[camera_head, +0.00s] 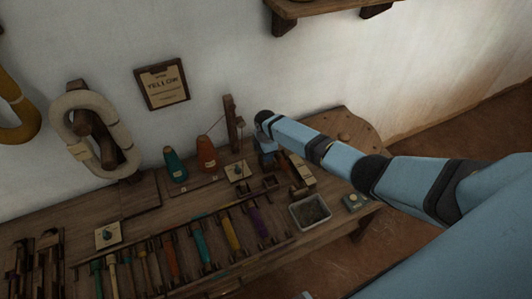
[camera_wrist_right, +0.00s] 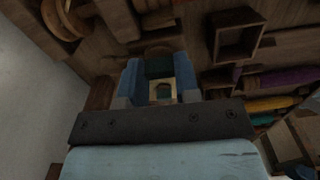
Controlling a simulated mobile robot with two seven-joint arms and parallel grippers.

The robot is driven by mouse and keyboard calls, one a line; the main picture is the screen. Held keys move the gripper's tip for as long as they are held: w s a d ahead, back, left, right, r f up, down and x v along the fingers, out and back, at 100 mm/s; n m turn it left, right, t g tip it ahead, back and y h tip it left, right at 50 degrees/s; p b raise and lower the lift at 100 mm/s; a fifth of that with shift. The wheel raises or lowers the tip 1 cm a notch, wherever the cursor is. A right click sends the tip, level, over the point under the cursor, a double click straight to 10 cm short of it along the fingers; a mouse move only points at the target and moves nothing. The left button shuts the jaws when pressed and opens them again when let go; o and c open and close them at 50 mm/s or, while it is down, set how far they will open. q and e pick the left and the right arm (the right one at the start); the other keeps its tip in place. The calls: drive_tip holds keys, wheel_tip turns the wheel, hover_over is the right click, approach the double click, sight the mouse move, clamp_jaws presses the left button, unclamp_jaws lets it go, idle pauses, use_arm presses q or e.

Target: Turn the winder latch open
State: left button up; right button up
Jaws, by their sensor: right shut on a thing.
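My right gripper (camera_head: 268,158) reaches down over the back of the wooden bench, beside the small upright post (camera_head: 232,122). In the right wrist view its two blue fingers (camera_wrist_right: 160,85) are closed on a small piece with a tan face and a dark green part (camera_wrist_right: 162,90). This piece seems to be the winder latch, but its shape and how far it is turned are not clear. In the head view the arm and gripper hide it. My left gripper is not in view.
Teal (camera_head: 175,166) and orange (camera_head: 207,154) yarn cones stand left of the gripper. A rack of coloured bobbins (camera_head: 230,233) lies in front. A wall sign (camera_head: 162,85) hangs behind.

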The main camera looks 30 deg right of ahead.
drive_tip(key=shift+n, duration=0.4)
drive_tip(key=o, duration=0.9)
drive_tip(key=shift+a, duration=0.1)
wheel_tip(320, 180, up, 14)
drive_tip(key=shift+f+p, duration=0.1)
drive_tip(key=shift+p, duration=0.35)
